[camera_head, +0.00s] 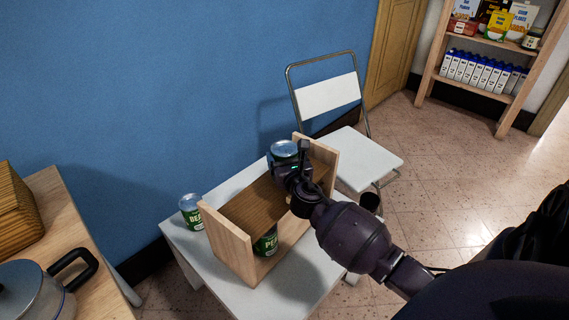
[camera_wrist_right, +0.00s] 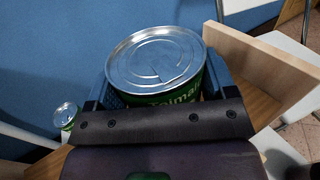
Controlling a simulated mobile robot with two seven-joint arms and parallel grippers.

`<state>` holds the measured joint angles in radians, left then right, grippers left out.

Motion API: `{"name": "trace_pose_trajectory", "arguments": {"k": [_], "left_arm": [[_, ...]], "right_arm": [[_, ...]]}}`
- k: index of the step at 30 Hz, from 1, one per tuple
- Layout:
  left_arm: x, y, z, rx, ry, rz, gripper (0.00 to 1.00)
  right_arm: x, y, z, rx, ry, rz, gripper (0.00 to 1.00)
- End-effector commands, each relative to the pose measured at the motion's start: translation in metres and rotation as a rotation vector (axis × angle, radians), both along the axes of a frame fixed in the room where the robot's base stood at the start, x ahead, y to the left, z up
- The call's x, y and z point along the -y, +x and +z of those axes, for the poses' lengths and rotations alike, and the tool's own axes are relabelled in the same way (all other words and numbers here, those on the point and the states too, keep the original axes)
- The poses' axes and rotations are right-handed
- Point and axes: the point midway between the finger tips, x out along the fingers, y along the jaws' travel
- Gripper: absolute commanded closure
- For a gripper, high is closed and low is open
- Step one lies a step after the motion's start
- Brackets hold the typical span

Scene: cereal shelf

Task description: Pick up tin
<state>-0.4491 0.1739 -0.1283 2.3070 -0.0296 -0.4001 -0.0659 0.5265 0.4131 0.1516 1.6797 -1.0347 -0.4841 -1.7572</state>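A green-labelled tin (camera_head: 283,150) with a bare metal lid is upright at the far end of the wooden shelf box. My right gripper (camera_head: 292,172) is at this tin. In the right wrist view the tin (camera_wrist_right: 157,62) sits between the two fingers (camera_wrist_right: 160,88), which lie close against its sides, so the gripper looks shut on it. Its underside is hidden, so I cannot tell whether it rests on the board. A second tin (camera_head: 191,212) stands on the white table left of the box. A third tin (camera_head: 266,243) is inside the box under the board. My left gripper is not in view.
The wooden box (camera_head: 229,246) has raised side panels; one (camera_wrist_right: 262,70) rises close right of the gripper. It stands on a white table (camera_head: 186,241). A white folding chair (camera_head: 352,150) is behind. A pot (camera_head: 32,290) is at lower left. A stocked shelf (camera_head: 440,45) stands far right.

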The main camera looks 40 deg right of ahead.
Motion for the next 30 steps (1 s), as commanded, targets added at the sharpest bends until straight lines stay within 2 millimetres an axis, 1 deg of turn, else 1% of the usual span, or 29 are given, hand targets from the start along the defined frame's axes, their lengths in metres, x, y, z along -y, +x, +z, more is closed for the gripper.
{"name": "trace_pose_trajectory", "arguments": {"k": [1,7,14,17,20,24,30], "left_arm": [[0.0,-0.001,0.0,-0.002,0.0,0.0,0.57],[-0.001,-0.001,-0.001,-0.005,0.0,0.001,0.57],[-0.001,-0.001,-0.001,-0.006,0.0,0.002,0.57],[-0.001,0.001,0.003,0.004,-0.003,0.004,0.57],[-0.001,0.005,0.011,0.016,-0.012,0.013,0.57],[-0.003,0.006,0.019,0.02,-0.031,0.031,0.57],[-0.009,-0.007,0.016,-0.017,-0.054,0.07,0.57]], "right_arm": [[0.0,0.0,0.0,0.0,0.0,0.0,0.31],[0.0,0.0,-0.001,-0.001,0.0,0.0,0.61],[0.0,0.0,0.002,0.002,0.0,0.0,0.62],[0.0,0.001,0.009,0.005,0.0,0.001,0.62],[0.0,0.001,0.024,0.012,-0.001,0.001,0.62],[0.0,0.002,0.053,0.019,-0.002,0.001,0.62],[0.0,0.002,0.086,0.018,-0.002,0.001,0.62]]}}
